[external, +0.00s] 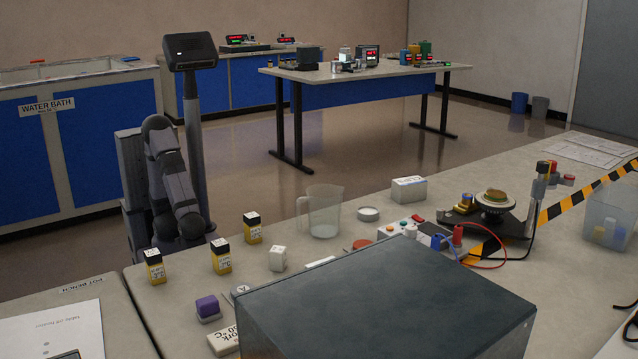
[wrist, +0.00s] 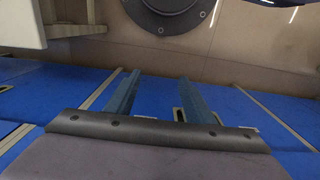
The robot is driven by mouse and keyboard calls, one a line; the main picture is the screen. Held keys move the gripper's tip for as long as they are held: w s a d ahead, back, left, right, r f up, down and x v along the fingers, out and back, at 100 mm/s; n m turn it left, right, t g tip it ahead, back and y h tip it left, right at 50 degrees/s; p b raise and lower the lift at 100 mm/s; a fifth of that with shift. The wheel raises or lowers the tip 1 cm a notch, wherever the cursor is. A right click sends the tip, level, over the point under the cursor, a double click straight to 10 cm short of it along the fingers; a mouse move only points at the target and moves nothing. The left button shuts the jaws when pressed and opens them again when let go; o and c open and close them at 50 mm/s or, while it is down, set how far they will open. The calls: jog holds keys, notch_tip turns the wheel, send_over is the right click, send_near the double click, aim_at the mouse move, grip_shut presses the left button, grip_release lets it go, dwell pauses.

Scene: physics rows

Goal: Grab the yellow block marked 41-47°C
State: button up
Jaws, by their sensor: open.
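Three yellow blocks with black upper parts and small labels stand upright on the bench in the external view: a left one (external: 154,267), a middle one (external: 221,257) and a right one (external: 252,229). Their label text is too small to read, so I cannot tell which is marked 41-47°C. My arm is folded at the left, behind the bench edge, apart from the blocks. In the wrist view my gripper (wrist: 158,78) shows two blue fingers spread apart with nothing between them. No yellow block shows in the wrist view.
Near the blocks are a white cube (external: 277,259), a purple-topped block (external: 208,307) and a clear jug (external: 322,210). A large dark box (external: 390,300) fills the front of the external view. A turntable device (external: 495,201) and cables are farther right.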

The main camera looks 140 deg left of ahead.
jog(key=s+r+n+g+h+p, duration=0.1)
jog(key=s+r+g+h+p, duration=0.2)
jog(key=r+p, duration=0.5)
jog(key=s+r+n+g+h+p, duration=0.1)
jog(key=s+r+g+p, duration=0.2)
jog(key=s+r+p, duration=0.5)
jog(key=w+d+r+n+t+h+p, duration=0.4)
jog(key=w+r+n+h+p, duration=0.4)
jog(key=p, duration=0.6)
jog(key=w+a+r+n+t+h+p, duration=0.1)
jog(key=w+a+r+n+t+p, duration=0.5)
jog(key=n+t+p, duration=0.7)
jog(key=n+t+y+p, duration=0.5)
jog(key=n+t+y, duration=0.2)
jog(key=n+y, duration=0.6)
send_near(253, 228)
jog(key=shift+w+a+r, duration=0.1)
jog(key=shift+w+r, duration=0.05)
jog(key=shift+w, duration=0.45)
jog(key=shift+w+a+r, duration=0.1)
jog(key=shift+w+r, duration=0.05)
jog(key=shift+w, duration=0.8)
